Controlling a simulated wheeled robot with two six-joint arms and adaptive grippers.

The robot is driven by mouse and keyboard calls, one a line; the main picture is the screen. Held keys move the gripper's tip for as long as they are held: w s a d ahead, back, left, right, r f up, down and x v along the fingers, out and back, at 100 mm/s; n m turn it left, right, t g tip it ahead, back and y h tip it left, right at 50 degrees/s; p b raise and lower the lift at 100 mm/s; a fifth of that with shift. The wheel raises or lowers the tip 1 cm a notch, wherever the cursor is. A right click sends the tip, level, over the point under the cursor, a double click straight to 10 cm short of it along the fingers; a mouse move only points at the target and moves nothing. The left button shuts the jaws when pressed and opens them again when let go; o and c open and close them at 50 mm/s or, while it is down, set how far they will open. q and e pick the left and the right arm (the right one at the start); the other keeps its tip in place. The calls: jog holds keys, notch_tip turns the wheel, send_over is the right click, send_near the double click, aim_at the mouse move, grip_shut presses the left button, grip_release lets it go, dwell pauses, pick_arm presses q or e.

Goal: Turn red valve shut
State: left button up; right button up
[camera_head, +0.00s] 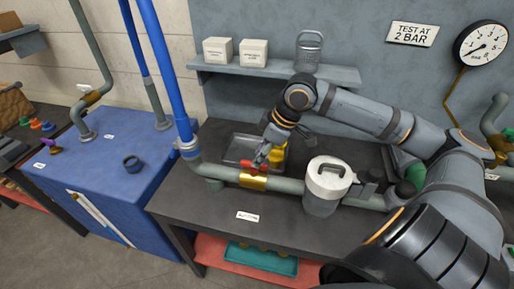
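The red valve handle (247,161) sits above a brass valve body (253,181) on the grey horizontal pipe (217,172) along the bench. Only small red parts of the handle show beside my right gripper (262,157). My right arm reaches in from the right, and the gripper points down at the handle, very close to it. Whether the fingers touch or close on the handle is too small to tell. My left gripper is not in view.
A tray (242,148) and a yellow object (279,152) lie behind the pipe. A shelf (277,72) with white boxes is above. A blue bench (108,181) stands at left, and a gauge (481,45) hangs on the wall.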

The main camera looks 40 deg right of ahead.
jog(key=shift+w+a+f+b, duration=0.1)
jog(key=shift+a+f+b, duration=0.05)
jog(key=shift+f+b, duration=0.15)
jog(key=shift+a+f+b, duration=0.15)
jog(key=shift+f, duration=0.25)
jog(key=shift+w+a+f, duration=0.1)
jog(key=shift+w+f, duration=0.15)
jog(key=shift+f, duration=0.45)
jog(key=shift+c, duration=0.4)
grip_shut()
